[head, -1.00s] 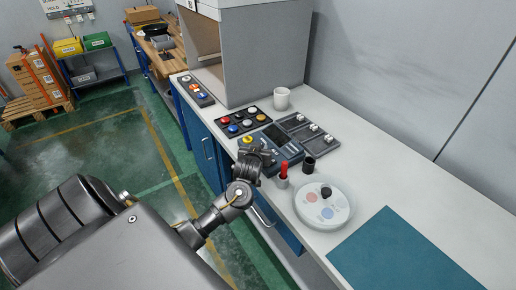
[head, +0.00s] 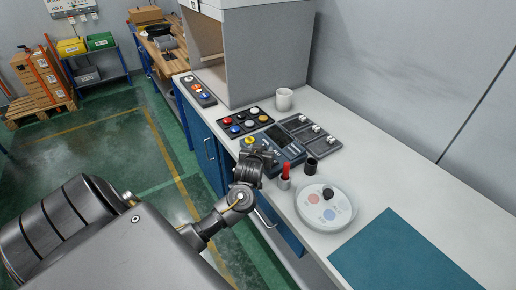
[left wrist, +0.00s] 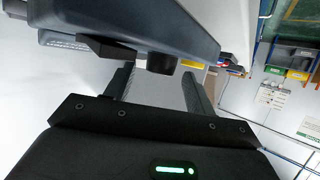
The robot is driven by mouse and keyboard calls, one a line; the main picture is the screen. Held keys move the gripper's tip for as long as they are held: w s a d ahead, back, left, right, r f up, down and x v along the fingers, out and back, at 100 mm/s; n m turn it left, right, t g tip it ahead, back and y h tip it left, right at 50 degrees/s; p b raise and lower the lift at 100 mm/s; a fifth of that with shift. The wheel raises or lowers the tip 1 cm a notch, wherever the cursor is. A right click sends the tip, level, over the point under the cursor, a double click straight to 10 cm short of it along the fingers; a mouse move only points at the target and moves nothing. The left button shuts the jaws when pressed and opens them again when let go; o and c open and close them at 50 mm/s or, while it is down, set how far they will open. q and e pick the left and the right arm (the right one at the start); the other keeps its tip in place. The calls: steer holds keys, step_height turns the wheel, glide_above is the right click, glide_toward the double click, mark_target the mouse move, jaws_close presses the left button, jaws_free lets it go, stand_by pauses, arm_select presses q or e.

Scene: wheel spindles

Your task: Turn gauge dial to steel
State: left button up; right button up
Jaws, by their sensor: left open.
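The gauge (head: 287,146) is a blue-grey box with a dark screen, lying on the white bench; light characters on its screen are too small to read surely. My left gripper (head: 262,152) is open at the gauge's near left side and covers part of it. In the left wrist view a grey-blue body (left wrist: 190,28), probably the gauge, crosses the top. A short black knob (left wrist: 161,63), probably its dial, sticks out between the open fingers (left wrist: 156,88). I cannot tell whether the fingers touch it. The dial is hidden in the head view. My right gripper is not in view.
A red item in a small grey holder (head: 284,183) and a black cup (head: 310,166) stand close right of my gripper. A round white dish (head: 341,211) and teal mat (head: 405,257) lie further right.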

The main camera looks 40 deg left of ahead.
arm_select(q)
steer(key=v, duration=0.9)
steer(key=shift+s+d+p, duration=0.15)
steer(key=shift+s+p, duration=0.1)
steer(key=shift+p, duration=0.2)
steer(key=shift+r, duration=0.1)
steer(key=s+d+f+m+g+h, duration=0.3)
steer(key=s+d+f+m+h, duration=0.15)
steer(key=s+d+f, duration=0.45)
steer(key=s+d+f+m+g+h, duration=0.1)
steer(key=s+d+f+m+g, duration=0.15)
steer(key=s, duration=0.65)
steer(key=s+d+f+m+g+h, duration=0.1)
steer(key=s+d+g, duration=0.25)
steer(key=s, duration=0.45)
step_height(320, 180, down, 28)
steer(key=s+b, duration=0.1)
steer(key=b, duration=0.2)
steer(key=s+a+f+g+b, duration=0.1)
steer(key=s+a+f, duration=0.2)
steer(key=s+f, duration=1.3)
steer(key=shift+s+f+g, duration=0.15)
steer(key=shift+f+g, duration=0.25)
steer(key=shift+f, duration=0.35)
